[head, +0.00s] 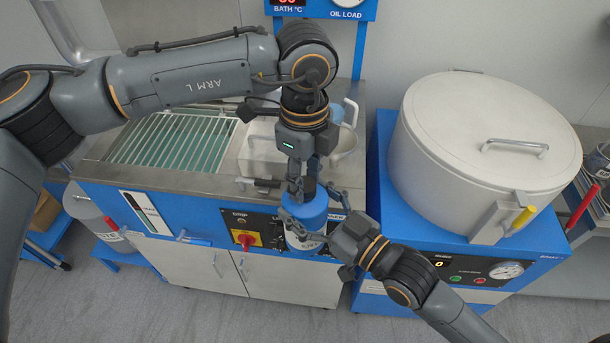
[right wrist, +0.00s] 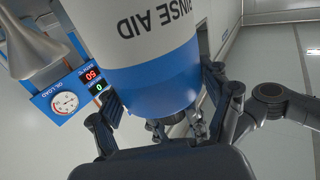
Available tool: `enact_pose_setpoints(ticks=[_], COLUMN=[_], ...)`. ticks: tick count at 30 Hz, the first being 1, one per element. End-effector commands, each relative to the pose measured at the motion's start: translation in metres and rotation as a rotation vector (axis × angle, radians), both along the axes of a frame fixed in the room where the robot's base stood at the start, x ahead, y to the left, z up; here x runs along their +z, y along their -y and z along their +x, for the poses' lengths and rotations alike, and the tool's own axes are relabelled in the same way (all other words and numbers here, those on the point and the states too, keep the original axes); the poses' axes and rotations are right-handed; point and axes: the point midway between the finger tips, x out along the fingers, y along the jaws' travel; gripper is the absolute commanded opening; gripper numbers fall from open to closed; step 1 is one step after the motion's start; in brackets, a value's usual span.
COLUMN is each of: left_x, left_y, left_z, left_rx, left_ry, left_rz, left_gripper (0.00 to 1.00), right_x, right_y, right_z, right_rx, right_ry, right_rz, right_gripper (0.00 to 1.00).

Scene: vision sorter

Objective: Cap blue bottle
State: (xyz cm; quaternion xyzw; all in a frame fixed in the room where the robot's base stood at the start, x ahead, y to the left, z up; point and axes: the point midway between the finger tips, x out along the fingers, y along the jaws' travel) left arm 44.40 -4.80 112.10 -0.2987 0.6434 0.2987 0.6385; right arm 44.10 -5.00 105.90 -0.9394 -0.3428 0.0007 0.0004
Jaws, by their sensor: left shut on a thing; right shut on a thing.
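The blue bottle (head: 305,214) is upright in front of the machine's control panel. It has a blue upper part and a white label reading RINSE AID, seen upside down in the right wrist view (right wrist: 150,75). My right gripper (head: 318,213) is shut around the bottle's body, with a finger on each side. My left gripper (head: 303,186) points down over the bottle's top and is shut on a dark cap (head: 310,187). The cap is at the bottle's mouth. The fingers partly hide it, and I cannot tell whether it is seated.
Behind the bottle is a blue and steel bath unit with a wire rack (head: 170,140) and a red knob (head: 245,239). A large white lidded vessel (head: 470,150) stands on a blue base at the right. The grey floor (head: 260,315) in front is clear.

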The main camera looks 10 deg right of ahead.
Motion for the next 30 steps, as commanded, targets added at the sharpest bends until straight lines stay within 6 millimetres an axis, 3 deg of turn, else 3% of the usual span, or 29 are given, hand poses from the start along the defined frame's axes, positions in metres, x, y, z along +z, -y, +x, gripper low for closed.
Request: enact_pose_setpoints(ticks=[30], left_x=[-0.0012], left_y=[-0.0011], left_z=[0.0018], left_rx=[-2.068], left_ry=[0.006], left_rz=[-0.009], left_gripper=[0.0], right_x=[0.003], right_y=[-0.0003], right_z=[-0.0003], right_rx=[0.001], right_ry=[0.007], right_rz=[0.004], right_gripper=[0.0])
